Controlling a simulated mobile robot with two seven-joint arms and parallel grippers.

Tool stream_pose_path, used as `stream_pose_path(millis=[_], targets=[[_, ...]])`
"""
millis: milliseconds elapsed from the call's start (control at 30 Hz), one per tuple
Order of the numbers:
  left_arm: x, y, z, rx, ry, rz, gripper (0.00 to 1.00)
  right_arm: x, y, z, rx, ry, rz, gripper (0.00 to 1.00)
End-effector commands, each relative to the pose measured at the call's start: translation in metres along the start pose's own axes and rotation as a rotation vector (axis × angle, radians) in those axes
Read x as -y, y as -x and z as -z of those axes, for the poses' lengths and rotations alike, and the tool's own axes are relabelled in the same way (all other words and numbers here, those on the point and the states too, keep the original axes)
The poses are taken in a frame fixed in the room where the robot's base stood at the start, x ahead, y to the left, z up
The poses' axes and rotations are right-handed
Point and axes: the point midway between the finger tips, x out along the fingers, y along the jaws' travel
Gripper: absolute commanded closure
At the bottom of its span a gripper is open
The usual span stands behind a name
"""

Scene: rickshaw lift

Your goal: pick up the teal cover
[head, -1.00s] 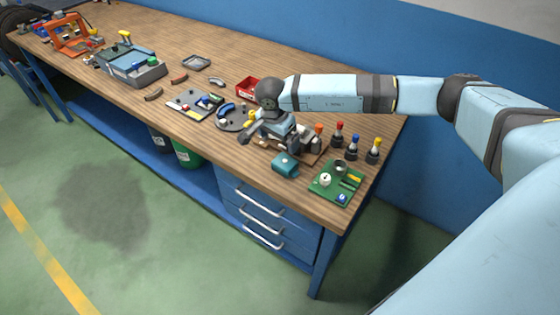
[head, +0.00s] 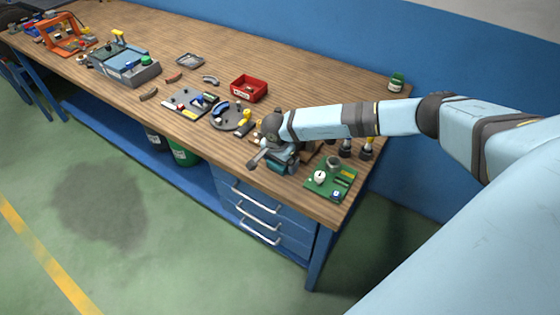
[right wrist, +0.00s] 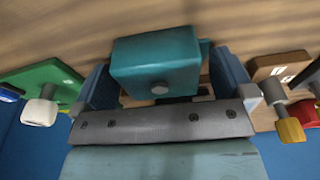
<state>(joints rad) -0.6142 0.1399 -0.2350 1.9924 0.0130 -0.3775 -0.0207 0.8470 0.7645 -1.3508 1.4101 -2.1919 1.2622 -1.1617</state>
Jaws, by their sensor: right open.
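The teal cover (right wrist: 155,58) is a small box shape with a round grey knob on its near side. In the right wrist view it sits between the two blue fingers of my right gripper (right wrist: 165,80), which is open, with gaps on both sides. In the head view my right gripper (head: 287,163) is low over the bench's near right part and hides most of the cover (head: 280,167). My left gripper is not in view.
A green circuit board (head: 330,179) lies just right of the gripper on the wooden bench (head: 215,48). Dark bottle-like pieces (head: 346,147) stand behind it.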

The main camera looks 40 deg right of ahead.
Motion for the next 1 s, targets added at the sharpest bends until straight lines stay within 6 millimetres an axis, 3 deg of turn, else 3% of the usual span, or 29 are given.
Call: stream_pose_path(millis=[133,367,767,867,1000], targets=[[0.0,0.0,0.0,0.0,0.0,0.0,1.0,0.0,0.0,0.0,0.0,0.0,0.0,0.0],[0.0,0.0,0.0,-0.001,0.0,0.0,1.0,0.0,0.0,0.0,0.0,0.0,0.0,0.53],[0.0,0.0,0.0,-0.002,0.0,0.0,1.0,0.001,0.006,0.001,0.0,-0.001,0.001,0.53],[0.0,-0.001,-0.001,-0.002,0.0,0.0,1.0,0.001,0.016,0.003,0.0,-0.001,0.003,0.53],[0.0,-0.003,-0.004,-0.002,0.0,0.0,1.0,0.001,0.043,0.007,-0.001,0.0,0.005,0.53]])
